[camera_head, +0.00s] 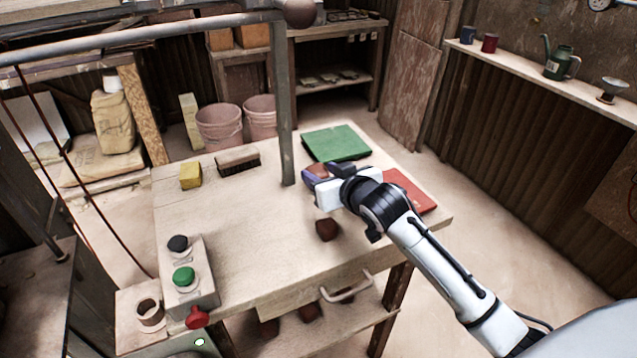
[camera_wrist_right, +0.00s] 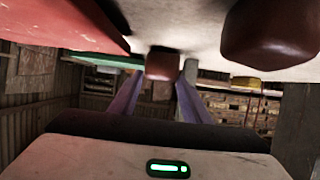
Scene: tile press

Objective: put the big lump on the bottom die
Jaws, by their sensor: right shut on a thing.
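My right gripper (camera_head: 319,175) is shut on a brown lump (camera_head: 318,170), over the back right part of the table. In the right wrist view this lump (camera_wrist_right: 162,63) sits between the purple fingers. Another brown lump (camera_head: 326,229) lies on the table, nearer the front edge; it looms close in the right wrist view (camera_wrist_right: 270,32). The held lump is partly hidden by the fingers, so I cannot tell which is bigger. I cannot make out the bottom die. My left gripper is not in view.
A brush (camera_head: 238,163), a yellow sponge (camera_head: 190,176) and a button box (camera_head: 198,270) are at left. The table's middle is clear.

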